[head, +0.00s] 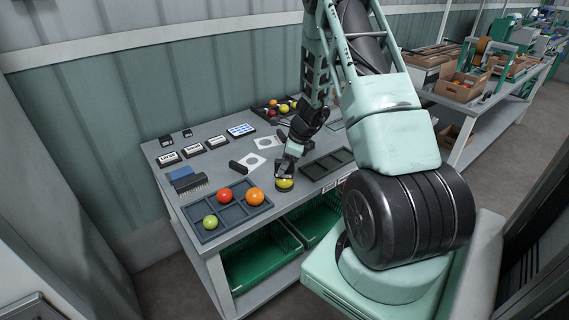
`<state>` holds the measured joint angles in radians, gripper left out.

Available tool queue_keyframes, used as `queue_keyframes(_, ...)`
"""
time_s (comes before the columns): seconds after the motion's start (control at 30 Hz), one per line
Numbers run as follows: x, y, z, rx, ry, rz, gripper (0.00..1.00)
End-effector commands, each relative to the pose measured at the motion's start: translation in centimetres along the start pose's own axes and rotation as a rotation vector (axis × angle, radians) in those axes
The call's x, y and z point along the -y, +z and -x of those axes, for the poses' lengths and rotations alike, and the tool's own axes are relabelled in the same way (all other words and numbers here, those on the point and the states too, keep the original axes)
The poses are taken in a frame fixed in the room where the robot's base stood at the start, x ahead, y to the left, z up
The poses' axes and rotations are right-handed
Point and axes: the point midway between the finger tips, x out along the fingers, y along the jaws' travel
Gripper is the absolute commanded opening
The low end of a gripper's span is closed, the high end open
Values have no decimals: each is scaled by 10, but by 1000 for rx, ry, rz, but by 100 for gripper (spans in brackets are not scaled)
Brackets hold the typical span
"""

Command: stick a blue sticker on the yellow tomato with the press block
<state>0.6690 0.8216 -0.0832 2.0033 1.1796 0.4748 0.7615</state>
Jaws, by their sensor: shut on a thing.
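My gripper (285,176) is low over the front of the table, pointing down. Its dark fingers are shut around the upper part of a yellow tomato (285,184). The tomato's lower part shows below them; its top is hidden. I cannot tell whether it touches the table. A white sheet with blue squares, seemingly the blue stickers (241,130), lies at the back. A small dark block (238,167), possibly the press block, lies left of my gripper beside a white card (253,160).
A dark divided tray (234,214) at front left holds a red, an orange and a yellow-green tomato. An empty dark tray (327,164) lies right of my gripper. Labelled boxes (193,150), a blue pad (181,173) and a dark brush-like block (190,184) stand at left.

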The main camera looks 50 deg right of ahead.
Motion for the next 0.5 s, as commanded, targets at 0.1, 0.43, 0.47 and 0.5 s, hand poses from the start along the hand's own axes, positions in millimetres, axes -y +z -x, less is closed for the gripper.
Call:
queue_keyframes(0.1, -1, -1, -1, -2, 2, -1, 21)
queue_keyframes(0.43, -1, -1, 0, -2, 3, -1, 21)
queue_keyframes(0.47, -1, 0, 1, -2, 3, -1, 21)
queue_keyframes(0.5, -1, 1, 3, -2, 3, -1, 21)
